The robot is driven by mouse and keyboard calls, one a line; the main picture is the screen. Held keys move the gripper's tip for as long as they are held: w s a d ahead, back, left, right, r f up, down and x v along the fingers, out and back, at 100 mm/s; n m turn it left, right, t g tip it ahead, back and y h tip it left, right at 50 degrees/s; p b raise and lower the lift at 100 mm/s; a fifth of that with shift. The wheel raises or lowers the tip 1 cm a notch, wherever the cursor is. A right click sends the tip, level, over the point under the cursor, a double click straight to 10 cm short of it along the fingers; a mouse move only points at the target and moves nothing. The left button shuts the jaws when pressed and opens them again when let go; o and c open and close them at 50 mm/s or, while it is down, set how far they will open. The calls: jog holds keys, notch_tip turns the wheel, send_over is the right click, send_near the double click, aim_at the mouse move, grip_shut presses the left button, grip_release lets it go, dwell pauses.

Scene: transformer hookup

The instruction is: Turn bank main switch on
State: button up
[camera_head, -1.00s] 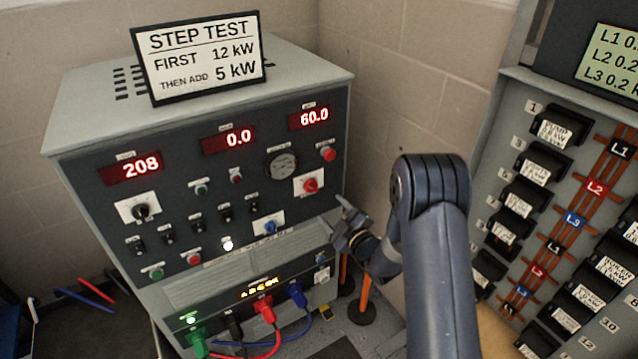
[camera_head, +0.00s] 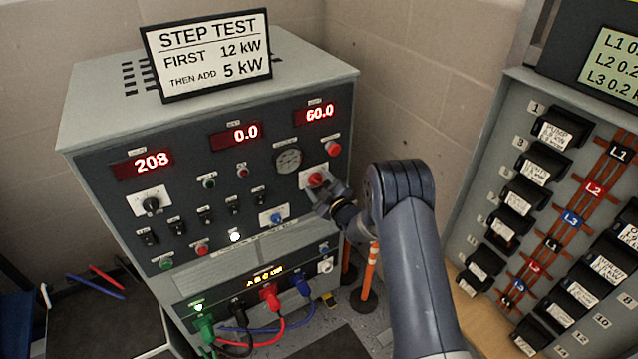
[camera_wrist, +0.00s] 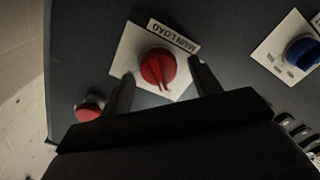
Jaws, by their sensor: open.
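The bank main switch is a red rotary knob on a white plate labelled MAIN LOAD; it shows in the head view as the red knob (camera_head: 316,179) at the right of the grey panel. In the wrist view the red knob (camera_wrist: 158,68) lies straight ahead, its pointer ridge running roughly up and down. My gripper (camera_head: 322,197) is just in front of the knob, partly covering its plate. In the wrist view my gripper (camera_wrist: 162,80) is open, with one finger on each side of the knob. Whether the fingers touch it cannot be told.
A blue knob (camera_wrist: 302,52) on its own white plate and a red button (camera_wrist: 88,108) flank the knob. Coloured cables (camera_head: 270,300) plug in below. A breaker panel (camera_head: 530,200) stands at the right. An orange post (camera_head: 369,270) stands on the floor behind my arm.

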jog(key=c, duration=1)
jog(key=shift+o, duration=0.2)
